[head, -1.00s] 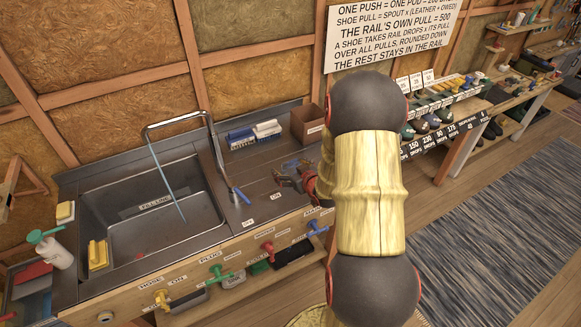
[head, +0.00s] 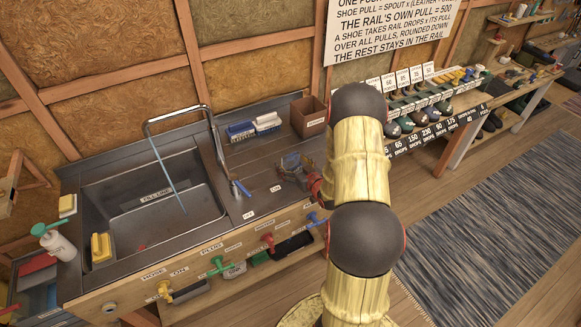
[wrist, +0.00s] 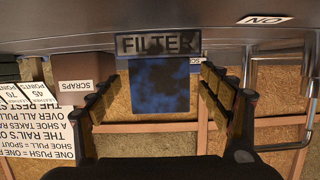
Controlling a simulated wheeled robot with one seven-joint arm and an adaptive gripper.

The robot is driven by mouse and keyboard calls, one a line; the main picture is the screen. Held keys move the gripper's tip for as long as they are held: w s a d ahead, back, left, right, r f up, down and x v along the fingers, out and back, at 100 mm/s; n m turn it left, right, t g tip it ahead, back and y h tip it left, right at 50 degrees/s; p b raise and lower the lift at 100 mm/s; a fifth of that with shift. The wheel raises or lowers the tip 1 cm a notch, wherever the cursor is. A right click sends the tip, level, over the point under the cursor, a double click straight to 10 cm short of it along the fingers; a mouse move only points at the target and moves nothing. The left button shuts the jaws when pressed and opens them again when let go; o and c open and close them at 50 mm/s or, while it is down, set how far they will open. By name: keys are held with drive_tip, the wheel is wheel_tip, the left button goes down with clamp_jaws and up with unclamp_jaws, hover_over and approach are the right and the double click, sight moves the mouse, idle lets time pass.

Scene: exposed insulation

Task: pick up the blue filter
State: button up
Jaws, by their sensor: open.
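The blue filter (wrist: 160,88) is a mottled dark-blue block standing on the counter in the wrist view, with a dark FILTER label (wrist: 158,44) at its counter end. My gripper (wrist: 160,103) is open, with one finger pair on each side of the filter. A gap shows between the fingers and the filter on both sides, so I see no contact.
A brown scraps box (head: 308,116) stands behind the gripper. The tap frame (head: 216,150) and sink (head: 150,200) are further left. Coloured valve handles (head: 268,240) line the counter's front edge.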

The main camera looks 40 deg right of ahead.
drive_tip(key=shift+w+d+f, duration=0.15)
drive_tip(key=shift+w+f, duration=0.05)
drive_tip(key=shift+w, duration=0.4)
drive_tip(key=shift+c, duration=0.8)
drive_tip(key=c, duration=1.1)
drive_tip(key=shift+c, duration=0.2)
